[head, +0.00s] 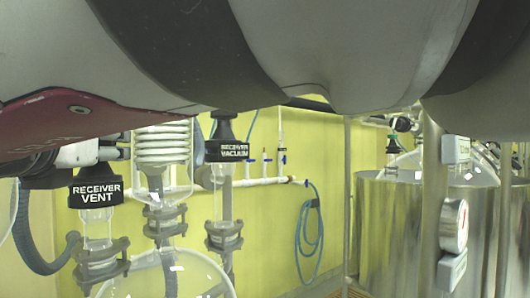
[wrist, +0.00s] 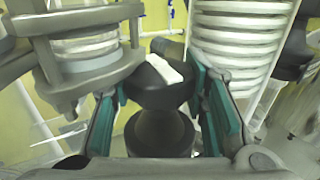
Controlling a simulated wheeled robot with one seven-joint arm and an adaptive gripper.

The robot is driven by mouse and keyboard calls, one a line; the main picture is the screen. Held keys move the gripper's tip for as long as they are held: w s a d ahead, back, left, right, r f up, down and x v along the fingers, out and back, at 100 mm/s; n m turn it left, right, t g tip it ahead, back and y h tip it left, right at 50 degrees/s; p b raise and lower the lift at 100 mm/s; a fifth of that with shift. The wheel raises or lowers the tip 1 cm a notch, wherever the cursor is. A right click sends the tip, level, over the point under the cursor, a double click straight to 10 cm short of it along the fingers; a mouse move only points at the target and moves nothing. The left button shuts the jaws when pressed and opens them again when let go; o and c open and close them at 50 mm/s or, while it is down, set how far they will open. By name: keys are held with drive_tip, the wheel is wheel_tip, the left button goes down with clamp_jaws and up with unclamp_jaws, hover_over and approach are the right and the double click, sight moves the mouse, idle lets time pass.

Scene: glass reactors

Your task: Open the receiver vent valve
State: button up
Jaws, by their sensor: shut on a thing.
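The receiver vent valve is a black fitting with a white-lettered "RECEIVER VENT" label (head: 96,193), on a glass neck at the left of the head view. In the wrist view my gripper (wrist: 160,88) has its two teal-padded fingers on either side of a black valve handle (wrist: 158,97), shut on it. The handle has a white mark on its top and a dark round body below. In the head view my arm covers the top and the handle's upper part is largely hidden, so I cannot read its angle.
A "RECEIVER VACUUM" valve (head: 234,150) stands to the right, past a ribbed glass condenser coil (head: 162,145). The coil (wrist: 240,45) is close beside the right finger in the wrist view. A steel vessel (head: 405,225) is at the right; a blue hose (head: 309,225) hangs behind.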

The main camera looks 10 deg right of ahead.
drive_tip(key=shift+s+f+n+y+b, duration=0.15)
drive_tip(key=shift+s+n+y+b, duration=0.35)
drive_tip(key=shift+y, duration=0.4)
drive_tip(key=shift+n+y, duration=0.5)
drive_tip(key=shift+y, duration=0.1)
drive_tip(key=shift+s+a+n+g+y+b, duration=0.15)
drive_tip(key=shift+n+g+y+b, duration=0.35)
drive_tip(key=shift+y, duration=0.3)
drive_tip(key=n+g+y+b, duration=0.1)
drive_tip(key=n+y, duration=0.1)
drive_tip(key=y, duration=0.1)
drive_tip(key=shift+n, duration=0.3)
drive_tip(key=shift+r+n+g+y+b, duration=0.2)
drive_tip(key=shift+n+g+y, duration=0.35)
drive_tip(key=shift+y, duration=0.25)
drive_tip(key=shift+r+n+g+y+b, duration=0.15)
drive_tip(key=shift+n+g+y, duration=0.3)
drive_tip(key=shift+g+y, duration=0.3)
drive_tip(key=shift+r+n+g+y, duration=0.1)
drive_tip(key=shift+n+g+y, duration=0.35)
drive_tip(key=shift+y, duration=0.2)
drive_tip(key=shift+w+d+n+g+y, duration=0.1)
drive_tip(key=shift+n+g+y, duration=0.55)
drive_tip(key=shift+g, duration=0.1)
drive_tip(key=shift+w+d+n+g+y, duration=0.1)
drive_tip(key=shift+n+g+y, duration=0.5)
drive_tip(key=shift+g, duration=0.1)
